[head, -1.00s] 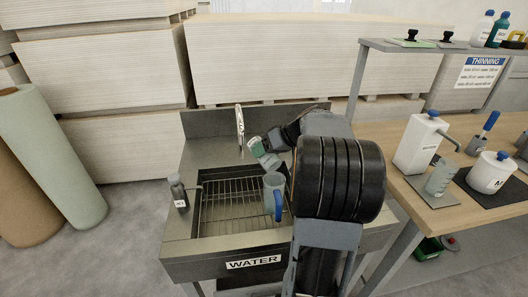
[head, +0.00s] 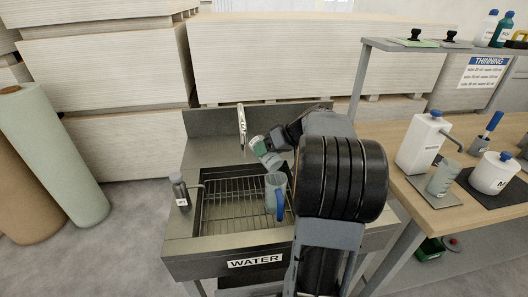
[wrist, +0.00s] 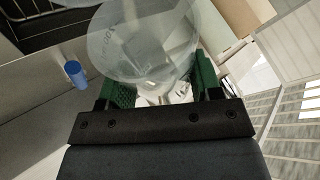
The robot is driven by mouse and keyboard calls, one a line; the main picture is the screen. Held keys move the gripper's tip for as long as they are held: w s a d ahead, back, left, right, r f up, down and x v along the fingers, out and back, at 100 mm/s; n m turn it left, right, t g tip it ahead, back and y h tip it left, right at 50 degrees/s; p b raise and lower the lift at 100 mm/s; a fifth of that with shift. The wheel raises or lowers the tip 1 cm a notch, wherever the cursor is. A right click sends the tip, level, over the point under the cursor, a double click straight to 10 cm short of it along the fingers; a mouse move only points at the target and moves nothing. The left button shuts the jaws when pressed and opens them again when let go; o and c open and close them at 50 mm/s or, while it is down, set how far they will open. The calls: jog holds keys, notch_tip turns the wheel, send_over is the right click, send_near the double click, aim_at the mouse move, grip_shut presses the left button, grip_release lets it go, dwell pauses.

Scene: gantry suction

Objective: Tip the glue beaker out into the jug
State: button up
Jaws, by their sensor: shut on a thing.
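My gripper (head: 261,148) is shut on the clear glue beaker (wrist: 143,42), which sits between its green finger pads in the wrist view. In the head view the beaker (head: 271,160) is tilted, its mouth pointing down to the right, just above the jug. The jug (head: 274,186) is grey and see-through with a blue handle, and stands upright on the rack in the sink. I cannot see any stream between them, nor tell how much glue is in the beaker.
The sink (head: 200,246) marked WATER has a wire rack (head: 232,207) and a tap (head: 241,128) behind. The bench at right holds a white pump bottle (head: 418,143), a grey cup (head: 442,177) and a white pot (head: 493,173).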

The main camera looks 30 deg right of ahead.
jog(key=shift+r, duration=0.1)
notch_tip(320, 180, up, 13)
jog(key=p, duration=0.7)
jog(key=shift+w+p, duration=0.15)
jog(key=shift+p, duration=0.7)
